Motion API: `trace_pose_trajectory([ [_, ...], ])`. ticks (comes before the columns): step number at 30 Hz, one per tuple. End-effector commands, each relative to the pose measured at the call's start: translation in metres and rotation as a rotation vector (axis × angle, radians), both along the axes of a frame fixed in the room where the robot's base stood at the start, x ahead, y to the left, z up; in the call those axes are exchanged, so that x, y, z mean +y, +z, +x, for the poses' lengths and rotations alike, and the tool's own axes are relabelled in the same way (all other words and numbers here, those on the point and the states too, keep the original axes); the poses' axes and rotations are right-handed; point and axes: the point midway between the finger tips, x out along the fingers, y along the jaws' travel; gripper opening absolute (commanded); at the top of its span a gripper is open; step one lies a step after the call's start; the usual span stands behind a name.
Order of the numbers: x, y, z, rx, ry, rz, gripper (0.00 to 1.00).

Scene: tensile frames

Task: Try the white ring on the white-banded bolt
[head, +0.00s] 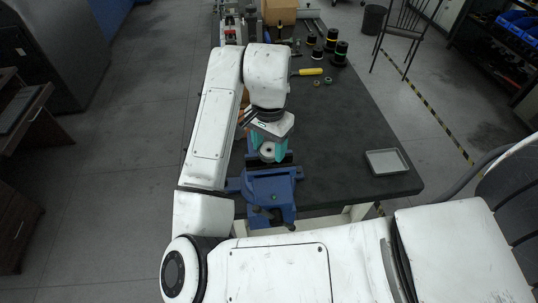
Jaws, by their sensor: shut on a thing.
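My gripper (267,146), with teal fingers, points down over the near left part of the dark bench. It is shut on a small white round thing (267,153), which looks like the white ring, just beyond the blue vise. The fingers and wrist partly hide it, and I cannot tell whether it touches anything below. Several dark banded bolts stand upright at the far right of the bench. One of them (318,52) seems to carry a pale band, but it is too small to be sure that it is the white-banded bolt.
The blue vise (268,188) is at the bench's near edge. A green ring (328,80) and a yellowish ring (317,83) lie near a yellow-handled tool (308,72). A grey tray (386,154) lies near right. A cardboard box (280,12) is far back. The bench middle is clear.

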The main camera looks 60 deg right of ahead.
Motion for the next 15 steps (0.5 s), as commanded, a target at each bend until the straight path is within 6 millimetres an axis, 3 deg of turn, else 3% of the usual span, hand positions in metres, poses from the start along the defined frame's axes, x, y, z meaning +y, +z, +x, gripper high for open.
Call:
trace_pose_trajectory([
  [15, 0.0, 0.015, 0.0, 0.0, -0.004, -0.001, 0.24],
])
